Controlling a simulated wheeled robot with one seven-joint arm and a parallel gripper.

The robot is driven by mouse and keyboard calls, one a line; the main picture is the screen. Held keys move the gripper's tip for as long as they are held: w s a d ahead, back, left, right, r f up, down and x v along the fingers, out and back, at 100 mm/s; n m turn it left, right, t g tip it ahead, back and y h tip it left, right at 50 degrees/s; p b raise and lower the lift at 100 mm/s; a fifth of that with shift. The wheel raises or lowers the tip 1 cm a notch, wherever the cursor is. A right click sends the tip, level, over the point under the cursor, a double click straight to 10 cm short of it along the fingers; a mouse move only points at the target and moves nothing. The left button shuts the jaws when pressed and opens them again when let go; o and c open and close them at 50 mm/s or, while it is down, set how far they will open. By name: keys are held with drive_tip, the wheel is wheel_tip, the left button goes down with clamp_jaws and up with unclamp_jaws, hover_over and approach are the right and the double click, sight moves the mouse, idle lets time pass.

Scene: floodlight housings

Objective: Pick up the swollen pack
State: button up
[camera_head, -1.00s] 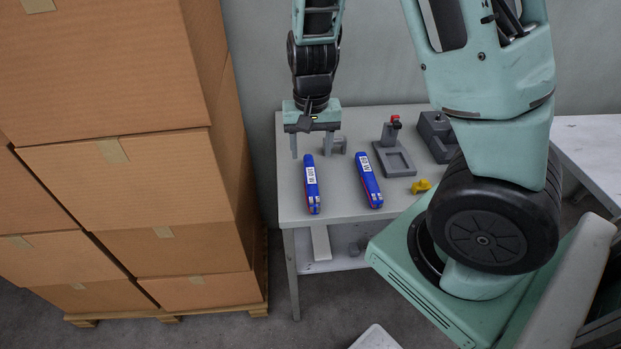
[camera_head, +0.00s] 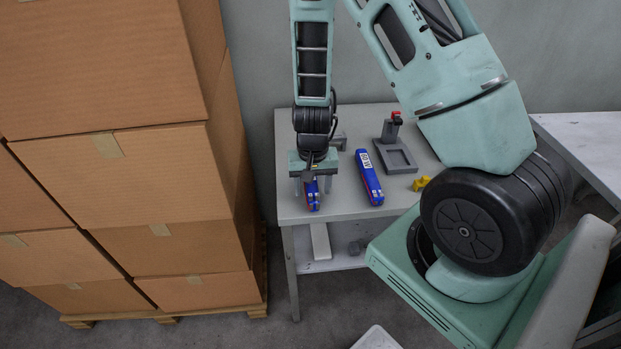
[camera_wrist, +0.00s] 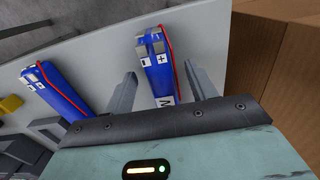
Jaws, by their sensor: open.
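Two blue packs with red wires and white labels lie on the grey table (camera_head: 400,203). The left pack (camera_head: 313,202) is under my gripper (camera_head: 311,187) and partly hidden by it. In the wrist view this pack (camera_wrist: 157,65) lies between my two fingers, with a gap at each side. My gripper is open and empty, pointing down. The right pack (camera_head: 369,180) lies apart from the gripper; it also shows at the left of the wrist view (camera_wrist: 58,90). I cannot tell for certain from these views which pack is swollen.
A grey stand with a red top (camera_head: 395,145) and a yellow piece (camera_head: 421,183) are on the table to the right. Stacked cardboard boxes (camera_head: 120,180) rise close on the left. A pale table (camera_head: 590,140) stands at right.

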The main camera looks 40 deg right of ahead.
drive_tip(key=shift+f, duration=0.35)
drive_tip(key=c, duration=1.1)
drive_tip(key=shift+r, duration=0.1)
wheel_tip(320, 180, up, 10)
drive_tip(key=shift+p, duration=0.75)
